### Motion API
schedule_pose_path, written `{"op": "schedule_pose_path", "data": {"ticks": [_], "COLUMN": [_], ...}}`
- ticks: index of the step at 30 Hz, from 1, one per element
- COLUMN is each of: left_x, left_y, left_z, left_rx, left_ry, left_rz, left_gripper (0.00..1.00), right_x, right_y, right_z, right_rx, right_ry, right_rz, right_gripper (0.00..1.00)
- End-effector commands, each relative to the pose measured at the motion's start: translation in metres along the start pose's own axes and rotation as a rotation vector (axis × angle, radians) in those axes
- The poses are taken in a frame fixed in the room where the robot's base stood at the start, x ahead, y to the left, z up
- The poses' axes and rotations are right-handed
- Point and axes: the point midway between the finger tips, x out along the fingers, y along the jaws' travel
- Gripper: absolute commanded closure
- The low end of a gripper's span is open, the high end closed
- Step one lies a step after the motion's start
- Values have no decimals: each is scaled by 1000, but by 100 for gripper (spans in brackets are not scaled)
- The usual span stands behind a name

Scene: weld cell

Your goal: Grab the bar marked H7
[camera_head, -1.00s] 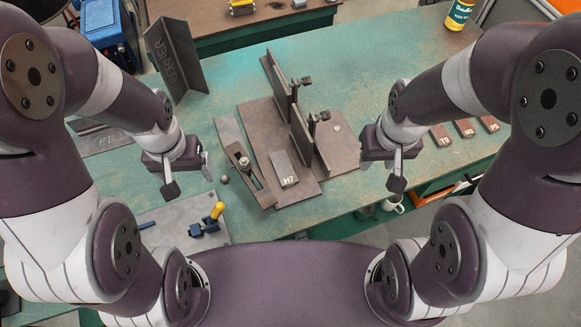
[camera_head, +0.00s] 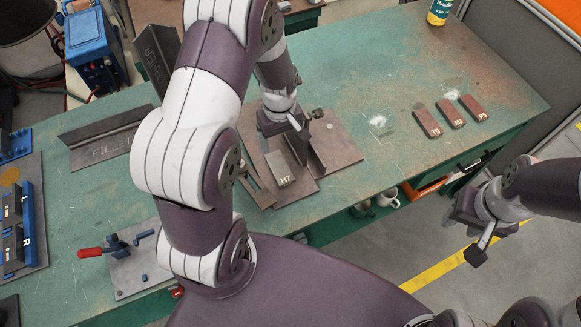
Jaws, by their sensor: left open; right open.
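My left gripper (camera_head: 286,124) is open above the back part of the fixture, just beyond the bar in the picture. Its fingers are partly hidden, and I see no contact with the bar. My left arm hides the fixture's left side. My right gripper (camera_head: 480,236) is open and empty over the floor at the right, away from the bench.
Three reddish-brown bars (camera_head: 451,113) lie at the bench's right. Mugs (camera_head: 386,198) stand below the bench edge. The bench (camera_head: 375,80) behind the fixture is mostly clear.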

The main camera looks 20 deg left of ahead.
Motion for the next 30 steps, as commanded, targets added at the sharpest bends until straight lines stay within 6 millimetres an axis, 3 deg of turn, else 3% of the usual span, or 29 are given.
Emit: {"op": "schedule_pose_path", "data": {"ticks": [2,9,14,21,29,30], "left_x": [7,58,77,119,127,127], "left_y": [0,-1,-2,-7,-7,-7], "left_z": [1,1,1,0,0,0], "left_rx": [-14,-15,-14,-13,-13,-13], "left_ry": [-3,-4,-2,-2,0,0], "left_rz": [-2,-3,-2,-2,0,0], "left_gripper": [17,17,17,17,17,24], "right_x": [-1,-7,-10,-20,-19,-19], "right_y": [0,0,0,0,0,0], "right_z": [0,-1,-1,-2,-2,-2], "right_rx": [0,0,0,0,0,0], "right_ry": [0,0,0,0,0,0], "right_rz": [0,0,0,0,0,0], "right_gripper": [57,57,57,57,57,57]}}
